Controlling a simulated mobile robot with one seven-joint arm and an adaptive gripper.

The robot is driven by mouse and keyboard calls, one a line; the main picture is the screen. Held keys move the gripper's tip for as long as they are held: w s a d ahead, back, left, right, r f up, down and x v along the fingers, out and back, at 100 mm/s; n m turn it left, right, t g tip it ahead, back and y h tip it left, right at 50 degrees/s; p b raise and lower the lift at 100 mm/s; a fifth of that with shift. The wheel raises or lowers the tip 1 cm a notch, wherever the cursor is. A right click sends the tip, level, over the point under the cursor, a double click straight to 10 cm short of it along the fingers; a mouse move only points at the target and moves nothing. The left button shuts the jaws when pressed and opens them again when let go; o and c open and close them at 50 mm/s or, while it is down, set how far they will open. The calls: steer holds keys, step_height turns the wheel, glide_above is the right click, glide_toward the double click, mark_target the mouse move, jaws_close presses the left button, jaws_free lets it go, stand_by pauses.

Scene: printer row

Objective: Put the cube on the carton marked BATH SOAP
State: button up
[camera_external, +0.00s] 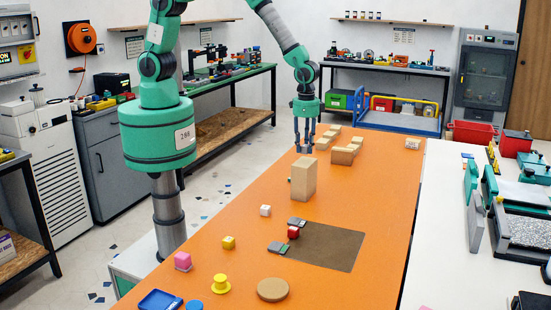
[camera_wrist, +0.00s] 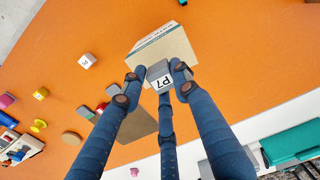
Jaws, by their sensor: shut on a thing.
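My gripper (camera_external: 303,146) is above the orange table, behind the tall tan carton (camera_external: 303,178) in the external view. In the wrist view its blue fingers (camera_wrist: 155,88) are shut on a grey cube (camera_wrist: 157,70) with a white label reading P7. The held cube is not clear in the external view. A tan carton (camera_wrist: 172,48) with small print on one face lies beyond the cube in the wrist view; I cannot read the print. More low cartons (camera_external: 343,156) stand near the gripper at the far end. I cannot tell which carton is marked BATH SOAP.
A white cube (camera_external: 265,210), red cube (camera_external: 293,233), yellow cube (camera_external: 228,242) and pink cube (camera_external: 183,261) are spread over the orange table (camera_external: 230,275). A brown mat (camera_external: 325,248) lies at the right. A round tan disc (camera_external: 273,290) and a blue tray (camera_external: 160,301) are at the front.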

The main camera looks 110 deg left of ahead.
mark_target(305, 153)
steer(key=shift+f, duration=1.75)
steer(key=shift+f, duration=0.1)
steer(key=o, duration=0.9)
steer(key=shift+c, duration=0.2)
step_height(305, 153, up, 12)
steer(key=shift+r, duration=0.1)
